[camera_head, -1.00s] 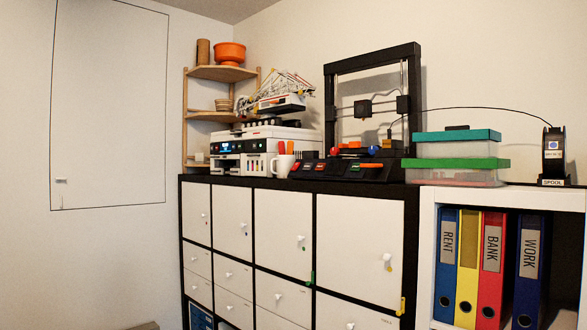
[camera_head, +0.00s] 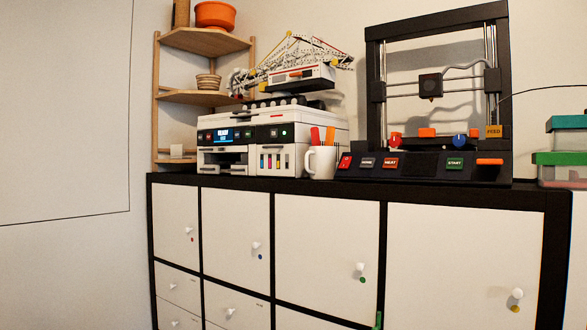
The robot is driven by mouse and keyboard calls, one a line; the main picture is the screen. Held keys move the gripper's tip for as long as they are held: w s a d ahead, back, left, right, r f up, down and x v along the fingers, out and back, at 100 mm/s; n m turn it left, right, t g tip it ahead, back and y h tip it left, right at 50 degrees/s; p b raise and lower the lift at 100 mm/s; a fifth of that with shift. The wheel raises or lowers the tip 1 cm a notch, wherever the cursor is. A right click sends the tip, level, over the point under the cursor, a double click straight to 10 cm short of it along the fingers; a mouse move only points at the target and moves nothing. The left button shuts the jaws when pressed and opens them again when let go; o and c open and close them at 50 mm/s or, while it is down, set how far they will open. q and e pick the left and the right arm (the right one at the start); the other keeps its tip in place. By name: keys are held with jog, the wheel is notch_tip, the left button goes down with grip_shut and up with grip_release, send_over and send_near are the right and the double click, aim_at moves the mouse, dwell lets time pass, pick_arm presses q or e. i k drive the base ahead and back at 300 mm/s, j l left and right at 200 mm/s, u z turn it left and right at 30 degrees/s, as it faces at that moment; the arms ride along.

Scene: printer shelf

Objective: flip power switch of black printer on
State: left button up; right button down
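The black printer (camera_head: 432,110) is an open-frame 3D printer on top of the cabinet, right of centre. Its sloped front panel (camera_head: 425,164) carries a red switch (camera_head: 345,162) at the left end, a dark button, a red HEAT button (camera_head: 390,163), a green START button (camera_head: 455,164) and an orange piece at the right end. Red and blue knobs and an orange FEED block (camera_head: 493,131) sit above the panel. The red switch's position is too small to tell. Neither of my grippers is in view.
A white mug (camera_head: 320,163) with pens stands just left of the panel. A white printer (camera_head: 262,140) with a lit display stands farther left, a crane model (camera_head: 295,70) on it. Stacked boxes (camera_head: 562,150) are at the right edge. The cabinet (camera_head: 330,240) fills the space below.

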aim_at(346, 160)
jog(key=i+j, duration=0.35)
jog(key=i+j+z, duration=0.1)
jog(key=i+j, duration=0.3)
jog(key=j, duration=0.2)
jog(key=i+j, duration=0.35)
jog(key=j, duration=0.15)
